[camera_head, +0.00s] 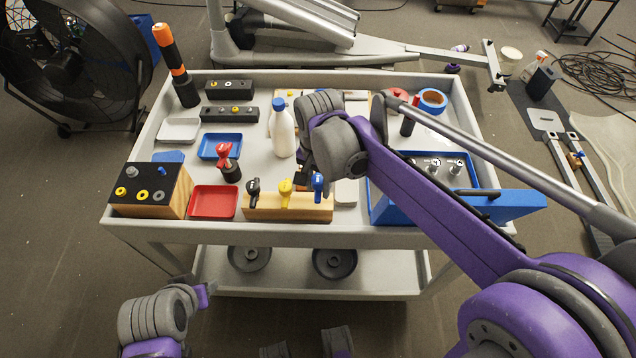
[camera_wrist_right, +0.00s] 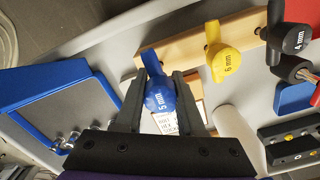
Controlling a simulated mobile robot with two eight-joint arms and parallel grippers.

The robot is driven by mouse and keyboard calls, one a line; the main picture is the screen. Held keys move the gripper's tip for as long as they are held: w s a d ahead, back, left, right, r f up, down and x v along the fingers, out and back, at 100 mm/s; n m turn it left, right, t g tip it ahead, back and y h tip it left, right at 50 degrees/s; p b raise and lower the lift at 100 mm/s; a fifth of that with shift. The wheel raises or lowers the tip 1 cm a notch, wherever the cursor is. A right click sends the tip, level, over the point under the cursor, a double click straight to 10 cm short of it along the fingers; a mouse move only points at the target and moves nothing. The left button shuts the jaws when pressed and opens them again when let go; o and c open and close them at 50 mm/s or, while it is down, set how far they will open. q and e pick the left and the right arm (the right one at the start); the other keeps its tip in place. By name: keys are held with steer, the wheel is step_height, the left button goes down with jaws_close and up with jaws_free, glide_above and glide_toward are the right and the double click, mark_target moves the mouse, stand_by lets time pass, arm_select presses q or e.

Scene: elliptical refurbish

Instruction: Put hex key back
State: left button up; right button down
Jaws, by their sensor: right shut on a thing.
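The blue hex key (camera_wrist_right: 160,98), marked 5 mm, is between the fingers of my right gripper (camera_wrist_right: 157,88), which is shut on its handle. In the head view the blue handle (camera_head: 318,183) shows upright at the right end of the wooden holder (camera_head: 290,208). The holder also shows in the wrist view (camera_wrist_right: 195,45). I cannot tell whether the key's shaft is in a hole. The yellow 6 mm key (camera_head: 285,190) and black 4 mm key (camera_head: 253,188) stand in the holder to the left.
A red tray (camera_head: 213,202) and a block with knobs (camera_head: 150,190) lie left of the holder. A blue open case (camera_head: 500,205) is at the right. A white bottle (camera_head: 282,130) with a blue cap stands behind. The grey cart's raised rim (camera_head: 180,233) runs along the front.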

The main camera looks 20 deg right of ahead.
steer(key=shift+f, duration=0.15)
steer(key=shift+f+b, duration=0.6)
steer(key=shift+f, duration=0.25)
steer(key=shift+f, duration=0.15)
steer(key=shift+f+b, duration=0.3)
stand_by(0.3)
steer(key=shift+c, duration=2.2)
jaws_free()
step_height(320, 180, up, 11)
steer(key=shift+w+f+p, duration=0.1)
steer(key=shift+p, duration=0.55)
